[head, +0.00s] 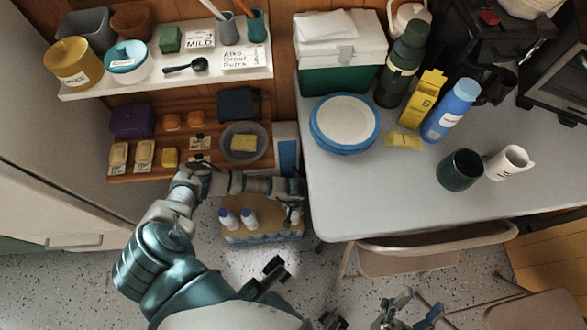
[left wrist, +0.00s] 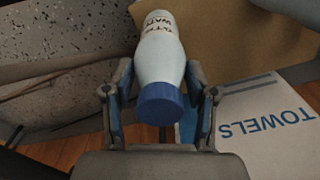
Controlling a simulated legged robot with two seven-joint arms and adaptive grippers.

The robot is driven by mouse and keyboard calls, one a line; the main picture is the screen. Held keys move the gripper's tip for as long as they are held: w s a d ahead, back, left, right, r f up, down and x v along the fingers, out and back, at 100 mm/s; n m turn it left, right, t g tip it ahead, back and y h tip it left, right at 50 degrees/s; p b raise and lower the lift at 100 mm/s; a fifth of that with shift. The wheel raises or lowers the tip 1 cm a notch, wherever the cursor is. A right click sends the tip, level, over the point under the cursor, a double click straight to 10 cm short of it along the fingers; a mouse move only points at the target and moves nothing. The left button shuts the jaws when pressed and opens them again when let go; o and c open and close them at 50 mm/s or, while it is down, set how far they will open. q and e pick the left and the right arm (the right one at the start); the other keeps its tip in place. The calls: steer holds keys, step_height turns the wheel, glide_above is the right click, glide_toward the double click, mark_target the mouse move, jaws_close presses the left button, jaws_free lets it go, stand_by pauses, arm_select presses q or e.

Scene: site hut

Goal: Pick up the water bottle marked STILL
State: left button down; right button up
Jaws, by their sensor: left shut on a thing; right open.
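My left gripper (head: 293,212) is low beside the wooden shelf, at the right end of a cardboard carton (head: 262,237). In the left wrist view, the left gripper (left wrist: 158,85) is shut on a white water bottle (left wrist: 161,62) with a blue cap, one finger on each side. Its label is dark print, partly cut off, and I cannot read whether it says STILL. Two more white bottles with blue caps, a left one (head: 228,218) and a right one (head: 249,217), stand in the carton. My right gripper (head: 410,312) is open and empty at the bottom of the head view.
A box marked TOWELS (left wrist: 265,118) lies close to the left gripper. The grey table (head: 400,195) holds plates, a flask, a yellow carton, a blue bottle and two mugs. A folding chair (head: 420,255) stands in front of it. The speckled floor (head: 215,290) is partly clear.

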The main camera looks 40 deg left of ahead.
arm_select(q)
steer(key=shift+s+d, duration=0.1)
steer(key=shift+d, duration=0.05)
arm_select(e)
steer(key=shift+w+d, duration=0.1)
steer(key=shift+d, duration=0.2)
